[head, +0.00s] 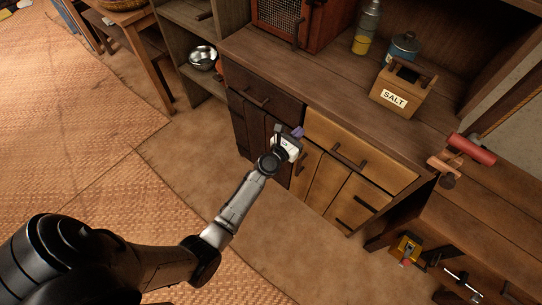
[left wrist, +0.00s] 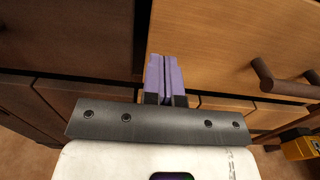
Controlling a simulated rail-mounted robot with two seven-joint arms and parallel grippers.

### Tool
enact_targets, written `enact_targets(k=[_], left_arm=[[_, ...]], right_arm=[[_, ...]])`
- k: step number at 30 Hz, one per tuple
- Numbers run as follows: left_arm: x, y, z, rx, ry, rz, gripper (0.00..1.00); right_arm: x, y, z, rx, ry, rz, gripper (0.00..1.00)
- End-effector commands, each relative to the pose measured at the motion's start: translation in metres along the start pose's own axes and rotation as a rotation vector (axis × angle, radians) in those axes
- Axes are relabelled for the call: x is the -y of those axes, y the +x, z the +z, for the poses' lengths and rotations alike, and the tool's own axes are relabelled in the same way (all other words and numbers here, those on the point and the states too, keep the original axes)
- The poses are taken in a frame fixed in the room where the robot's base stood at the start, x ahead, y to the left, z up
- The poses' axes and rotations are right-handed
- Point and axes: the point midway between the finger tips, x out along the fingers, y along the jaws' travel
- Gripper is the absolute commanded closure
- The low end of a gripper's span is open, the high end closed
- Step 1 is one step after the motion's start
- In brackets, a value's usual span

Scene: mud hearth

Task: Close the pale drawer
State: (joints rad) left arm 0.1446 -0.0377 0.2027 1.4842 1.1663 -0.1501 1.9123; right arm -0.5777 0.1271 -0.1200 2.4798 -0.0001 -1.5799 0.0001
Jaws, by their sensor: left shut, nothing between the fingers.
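The pale drawer (head: 375,165) is a light wooden front with a dark bar handle (head: 349,156), set under the dark worktop. It looks nearly flush with the cabinet; I cannot tell whether a small gap remains. My left gripper (head: 298,132) is at its left end, its purple fingers shut and empty. In the left wrist view the purple fingers (left wrist: 165,76) point at the left part of the pale drawer front (left wrist: 215,45), and the handle (left wrist: 285,80) is to their right. I cannot tell whether the fingertips touch the front. My right gripper is not in view.
A dark drawer (head: 262,92) is left of the pale one, with cupboard doors below both. A salt box (head: 398,97), a blue tin (head: 403,47) and a bottle (head: 367,27) stand on the worktop. A lower bench (head: 500,210) is at right. The floor in front is clear.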

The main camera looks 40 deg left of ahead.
Motion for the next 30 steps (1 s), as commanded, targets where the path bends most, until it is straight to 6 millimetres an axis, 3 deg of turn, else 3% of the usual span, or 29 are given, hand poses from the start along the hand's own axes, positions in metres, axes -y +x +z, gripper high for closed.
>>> enact_targets(k=[6,15,21,30], left_arm=[[0.002,-0.047,0.001,-0.001,-0.001,-0.003,1.00],[0.002,-0.093,0.000,0.000,0.000,-0.004,1.00],[0.002,-0.106,0.001,0.002,0.000,-0.004,1.00],[0.002,-0.108,0.001,0.003,0.002,-0.003,1.00]], right_arm=[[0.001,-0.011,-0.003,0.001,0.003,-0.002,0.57],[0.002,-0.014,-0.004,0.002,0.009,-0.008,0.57],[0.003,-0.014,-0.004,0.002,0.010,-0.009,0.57],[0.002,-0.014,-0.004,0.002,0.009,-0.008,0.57]])
